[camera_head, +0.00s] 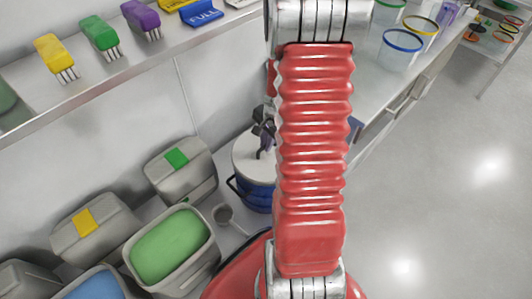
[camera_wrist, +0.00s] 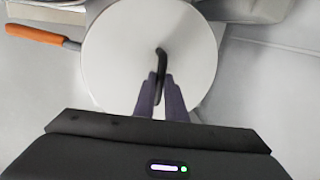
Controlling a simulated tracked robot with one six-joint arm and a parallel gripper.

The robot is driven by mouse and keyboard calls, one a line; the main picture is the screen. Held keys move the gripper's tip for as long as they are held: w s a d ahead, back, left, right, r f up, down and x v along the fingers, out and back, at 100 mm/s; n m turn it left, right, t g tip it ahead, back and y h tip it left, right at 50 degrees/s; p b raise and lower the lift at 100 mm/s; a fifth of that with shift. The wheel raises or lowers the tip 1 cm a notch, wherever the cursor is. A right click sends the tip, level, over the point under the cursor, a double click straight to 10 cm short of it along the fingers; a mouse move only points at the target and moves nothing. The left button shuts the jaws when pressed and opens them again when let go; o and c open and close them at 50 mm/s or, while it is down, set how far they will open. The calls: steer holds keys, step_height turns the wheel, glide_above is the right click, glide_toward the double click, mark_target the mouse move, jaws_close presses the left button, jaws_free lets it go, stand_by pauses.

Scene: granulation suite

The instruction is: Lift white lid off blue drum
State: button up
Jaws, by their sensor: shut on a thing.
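The white lid (camera_wrist: 120,50) fills the middle of the wrist view as a round disc with a dark upright handle (camera_wrist: 160,62). My gripper (camera_wrist: 161,88) is shut on this handle, with one finger on each side of it. In the head view the white lid (camera_head: 246,158) lies at the top of the blue drum (camera_head: 256,195), partly hidden behind my red arm. My gripper (camera_head: 263,140) shows only in part there, above the lid. I cannot tell whether the lid touches the drum's rim all round.
Left of the drum stand grey bins with a green label (camera_head: 176,158) and a yellow label (camera_head: 84,221), and an open bin of green material (camera_head: 170,245). A scoop (camera_head: 223,215) lies beside the drum. An orange handle (camera_wrist: 35,34) lies left of the lid. A shelf (camera_head: 110,85) with brushes runs above.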

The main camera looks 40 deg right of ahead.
steer(key=shift+r, duration=0.1)
jaws_close()
step_height(320, 180, up, 10)
stand_by(0.8)
steer(key=shift+a, duration=0.1)
stand_by(0.5)
